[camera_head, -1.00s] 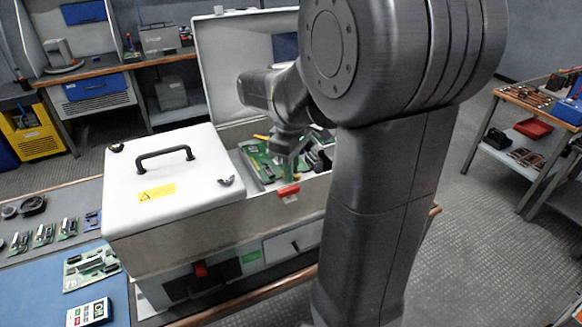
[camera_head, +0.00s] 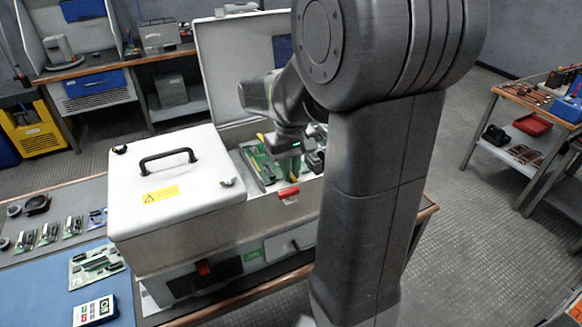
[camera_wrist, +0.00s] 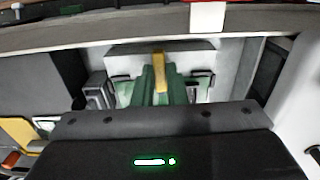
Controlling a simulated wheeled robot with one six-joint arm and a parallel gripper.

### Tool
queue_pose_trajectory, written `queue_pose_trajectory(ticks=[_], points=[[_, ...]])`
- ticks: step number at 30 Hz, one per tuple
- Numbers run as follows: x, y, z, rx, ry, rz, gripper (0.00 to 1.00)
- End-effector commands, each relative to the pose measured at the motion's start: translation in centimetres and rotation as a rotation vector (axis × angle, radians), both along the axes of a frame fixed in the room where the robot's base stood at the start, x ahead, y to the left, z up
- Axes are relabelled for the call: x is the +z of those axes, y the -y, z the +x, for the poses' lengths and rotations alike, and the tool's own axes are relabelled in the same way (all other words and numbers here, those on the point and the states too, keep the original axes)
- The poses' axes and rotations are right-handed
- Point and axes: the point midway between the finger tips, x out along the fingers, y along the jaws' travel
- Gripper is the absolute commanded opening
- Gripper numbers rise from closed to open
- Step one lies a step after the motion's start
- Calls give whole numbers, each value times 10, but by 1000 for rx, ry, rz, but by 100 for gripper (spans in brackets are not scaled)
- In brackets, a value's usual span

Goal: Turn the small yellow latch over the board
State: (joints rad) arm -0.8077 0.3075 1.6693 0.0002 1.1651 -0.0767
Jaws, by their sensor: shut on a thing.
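The small yellow latch (camera_wrist: 160,72) shows as a narrow upright strip in the middle of the wrist view. My gripper (camera_wrist: 161,92) is shut on it, with a finger close on each side. In the head view my gripper (camera_head: 293,163) reaches down into the open part of the white case, and its fingertips are hard to make out. The green board (camera_head: 258,164) lies inside the case, left of my gripper. A yellow piece (camera_head: 261,138) shows at the board's far edge; I cannot tell if it is the same latch.
The white case (camera_head: 150,235) has a closed lid with a black handle (camera_head: 167,158) on the left and a raised lid behind my gripper. A red latch (camera_head: 288,192) sits on its front rim. Small boards and a meter (camera_head: 95,311) lie on the bench at left.

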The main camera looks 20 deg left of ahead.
Motion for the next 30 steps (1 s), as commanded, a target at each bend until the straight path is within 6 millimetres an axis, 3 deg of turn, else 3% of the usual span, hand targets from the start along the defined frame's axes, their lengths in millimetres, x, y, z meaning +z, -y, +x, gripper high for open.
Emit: queue_pose_trajectory(ticks=[17, 18, 21, 30], points=[[1, 0, 1, -42, 2, 2, 0], [1, 0, 0, -42, 2, 2, 14], [0, 0, 0, -42, 1, 2, 34], [1, 0, 0, -41, 1, 1, 34]])
